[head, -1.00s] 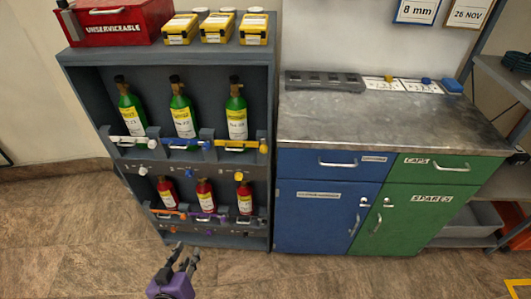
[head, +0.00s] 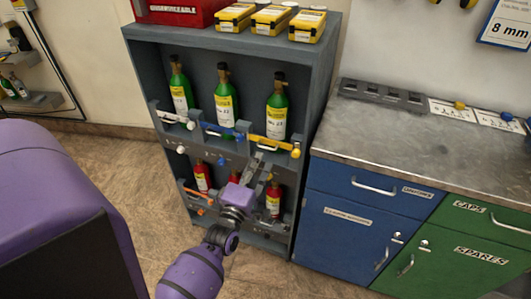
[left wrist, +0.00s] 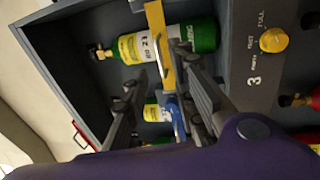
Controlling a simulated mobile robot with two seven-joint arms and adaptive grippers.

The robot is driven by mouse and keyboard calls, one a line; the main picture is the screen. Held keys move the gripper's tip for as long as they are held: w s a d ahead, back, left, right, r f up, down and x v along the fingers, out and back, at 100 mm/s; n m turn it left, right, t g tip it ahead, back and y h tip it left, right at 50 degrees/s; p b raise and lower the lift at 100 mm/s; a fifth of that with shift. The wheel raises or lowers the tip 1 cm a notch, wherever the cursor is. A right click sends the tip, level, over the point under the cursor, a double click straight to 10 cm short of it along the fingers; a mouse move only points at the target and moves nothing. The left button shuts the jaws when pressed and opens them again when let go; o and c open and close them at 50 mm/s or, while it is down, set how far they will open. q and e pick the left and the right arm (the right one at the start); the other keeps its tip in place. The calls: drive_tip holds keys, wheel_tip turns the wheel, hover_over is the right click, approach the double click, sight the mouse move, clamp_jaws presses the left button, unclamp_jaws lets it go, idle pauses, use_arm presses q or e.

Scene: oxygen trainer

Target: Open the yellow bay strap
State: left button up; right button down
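The yellow bay strap (head: 268,143) runs across the front of the right green bottle (head: 277,105) on the rack's upper shelf. It looks closed across its bay. In the left wrist view the yellow strap (left wrist: 154,22) with its pale handle crosses the green bottle (left wrist: 203,36). My left gripper (head: 258,165) is just below the strap in the head view. Its two dark fingers (left wrist: 158,70) are spread apart, near the strap's handle, with nothing clearly held. Whether a finger touches the strap I cannot tell. My right gripper is out of view.
A white strap (head: 175,117) and a blue strap (head: 221,131) cross the other upper bays. A yellow knob (left wrist: 273,40) sits on the panel beside the strap. Red bottles (head: 202,178) stand below, partly hidden by my gripper. A blue cabinet (head: 335,215) adjoins on the right.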

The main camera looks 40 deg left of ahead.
use_arm(q)
drive_tip(key=shift+x, duration=2.3)
drive_tip(key=shift+c, duration=0.5)
clamp_jaws()
